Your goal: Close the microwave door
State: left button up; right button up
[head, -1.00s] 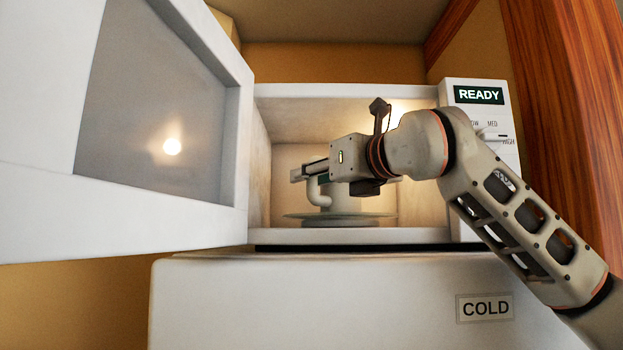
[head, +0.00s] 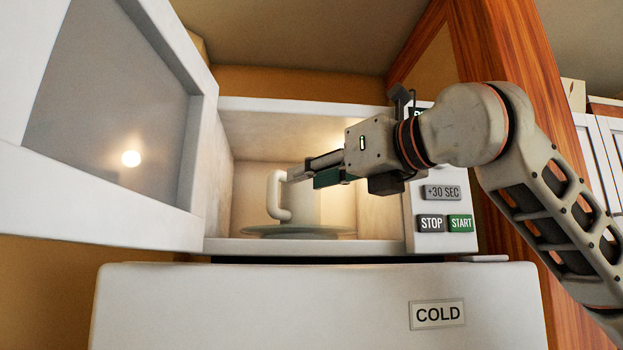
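The white microwave (head: 300,246) stands open, with its lit cavity facing me. Its door (head: 205,170), a white frame around a dark grey window, is swung wide out to the left. A white mug (head: 279,205) stands on the glass turntable (head: 290,232) inside, its handle towards the left. My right gripper (head: 300,174) reaches in from the right, in front of the cavity, and covers part of the mug in the picture. Whether it touches the mug, and how far its fingers are apart, I cannot tell. My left gripper is not in view.
The microwave sits on a white fridge (head: 320,305) with a COLD label. Its control panel (head: 445,210), with STOP and START buttons, is partly hidden by my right arm. A wooden panel (head: 500,60) stands close on the right.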

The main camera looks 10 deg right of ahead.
aim_at(108, 108)
jog(key=k+l, duration=0.85)
